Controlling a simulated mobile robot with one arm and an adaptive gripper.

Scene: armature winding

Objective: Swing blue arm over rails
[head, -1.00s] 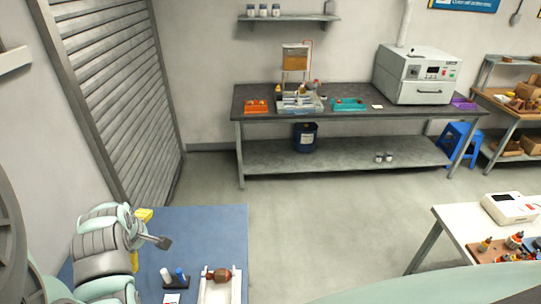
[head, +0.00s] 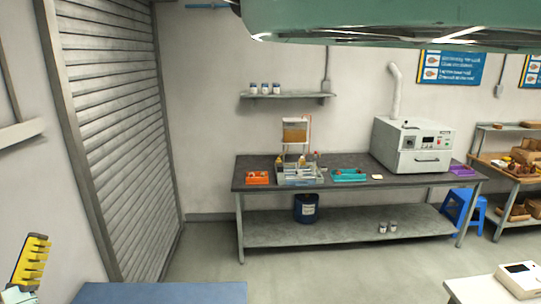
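The blue arm and the rails are not in the head view now. Only the far strip of the blue-topped bench (head: 165,292) shows at the bottom edge, and no objects show on that strip. My gripper is not in view, so its state and its distance from the blue arm cannot be seen.
A yellow toothed piece (head: 30,262) stands at the lower left. A grey workbench (head: 340,168) against the back wall holds an oven (head: 412,145), an orange tray (head: 257,178) and a teal tray (head: 349,175). A white table (head: 490,289) is at lower right. Floor between is clear.

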